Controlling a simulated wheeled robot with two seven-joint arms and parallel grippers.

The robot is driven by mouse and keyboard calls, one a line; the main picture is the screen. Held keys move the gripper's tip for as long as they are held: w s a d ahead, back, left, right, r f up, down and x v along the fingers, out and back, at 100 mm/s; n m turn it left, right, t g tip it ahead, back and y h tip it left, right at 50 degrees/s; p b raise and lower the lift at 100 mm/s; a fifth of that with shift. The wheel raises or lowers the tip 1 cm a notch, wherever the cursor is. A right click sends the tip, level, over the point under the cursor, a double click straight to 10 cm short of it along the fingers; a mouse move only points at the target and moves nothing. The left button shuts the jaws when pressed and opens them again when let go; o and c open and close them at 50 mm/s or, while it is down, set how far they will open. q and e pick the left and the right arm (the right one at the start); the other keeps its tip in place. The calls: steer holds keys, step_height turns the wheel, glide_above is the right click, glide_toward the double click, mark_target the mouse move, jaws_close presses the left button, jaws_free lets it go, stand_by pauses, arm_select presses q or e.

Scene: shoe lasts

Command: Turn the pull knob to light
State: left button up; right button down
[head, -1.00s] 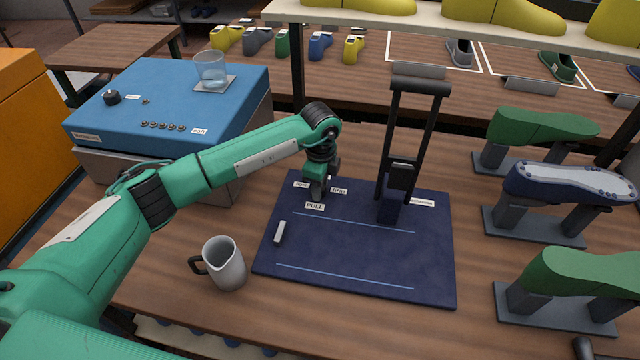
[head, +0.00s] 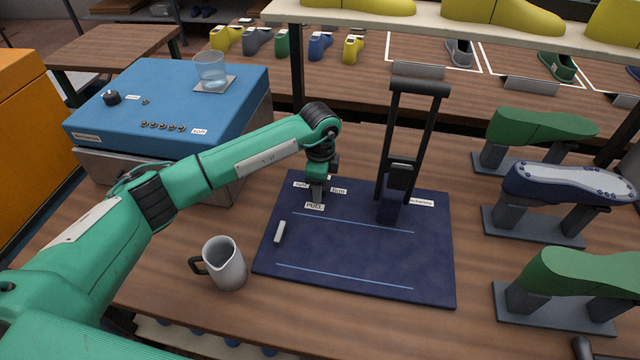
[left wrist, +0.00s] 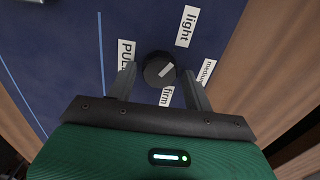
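The pull knob (left wrist: 160,70) is a round dark knob with a pale pointer line on the navy panel (left wrist: 65,60). Labels around it read "light" (left wrist: 187,26), "medium" (left wrist: 207,70), "firm" (left wrist: 167,96) and "PULL" (left wrist: 126,53). The pointer line slants toward the upper right, seemingly between "light" and "medium". My left gripper (left wrist: 159,74) has one finger on each side of the knob, with a narrow gap visible at each side. In the head view my left gripper (head: 317,194) points down at the panel's back left and hides the knob. My right gripper is not seen.
A black upright frame (head: 405,140) stands on the panel, just right of my left gripper. A grey jug (head: 224,265) stands left of the panel. A blue box (head: 165,105) with a glass (head: 210,70) is behind my arm. Shoe lasts on stands (head: 565,185) line the right.

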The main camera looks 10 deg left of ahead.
arm_select(q)
steer(key=shift+o, duration=0.2)
steer(key=shift+r, duration=0.3)
step_height(320, 180, up, 13)
steer(key=b, duration=0.2)
steer(key=shift+b, duration=0.3)
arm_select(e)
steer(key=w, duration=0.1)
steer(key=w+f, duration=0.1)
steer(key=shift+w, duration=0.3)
